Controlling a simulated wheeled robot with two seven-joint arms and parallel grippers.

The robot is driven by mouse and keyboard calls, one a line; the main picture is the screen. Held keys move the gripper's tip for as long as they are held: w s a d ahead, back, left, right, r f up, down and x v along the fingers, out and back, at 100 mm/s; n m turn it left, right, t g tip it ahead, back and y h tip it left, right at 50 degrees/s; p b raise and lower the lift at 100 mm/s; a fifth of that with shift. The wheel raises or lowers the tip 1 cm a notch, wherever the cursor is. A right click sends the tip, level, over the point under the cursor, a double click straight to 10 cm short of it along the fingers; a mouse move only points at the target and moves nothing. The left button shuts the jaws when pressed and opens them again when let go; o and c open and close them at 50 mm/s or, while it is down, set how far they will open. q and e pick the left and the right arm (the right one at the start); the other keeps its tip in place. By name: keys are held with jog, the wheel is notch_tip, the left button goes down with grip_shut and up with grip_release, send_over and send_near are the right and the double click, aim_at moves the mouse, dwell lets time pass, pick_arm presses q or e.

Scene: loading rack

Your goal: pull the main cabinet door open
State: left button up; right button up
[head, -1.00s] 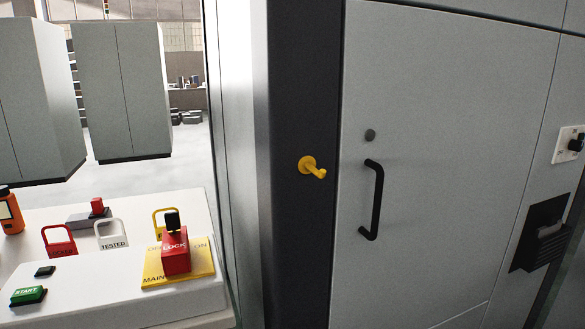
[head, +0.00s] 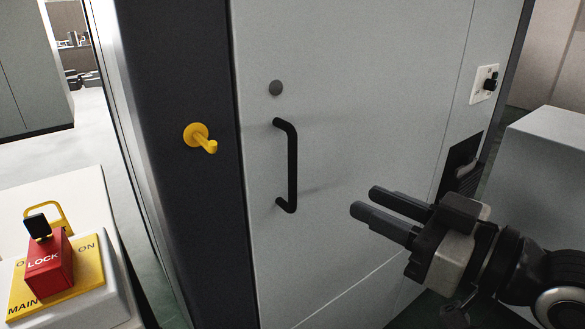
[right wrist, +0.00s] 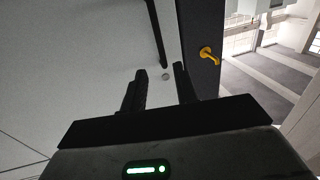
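The main cabinet door (head: 350,110) is a light grey panel that looks shut against its dark frame. Its black vertical bar handle (head: 291,165) is near the door's left edge, with a round grey lock (head: 276,88) above it. My right gripper (head: 362,211) is open and empty, to the right of the handle and apart from it. In the right wrist view the fingers of my right gripper (right wrist: 160,85) are spread, and the handle (right wrist: 157,32) runs beyond them, not between them. My left gripper is not in view.
A yellow peg (head: 202,138) sticks out of the dark frame left of the door. A console with a red lock (head: 48,264) on a yellow plate stands at lower left. A switch panel (head: 484,84) and a grey box (head: 550,140) are to the right.

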aim_at(295, 169)
jog(key=p+x, duration=0.2)
jog(key=x, duration=1.2)
jog(key=shift+w+a, duration=0.15)
jog(key=shift+w, duration=0.05)
grip_shut()
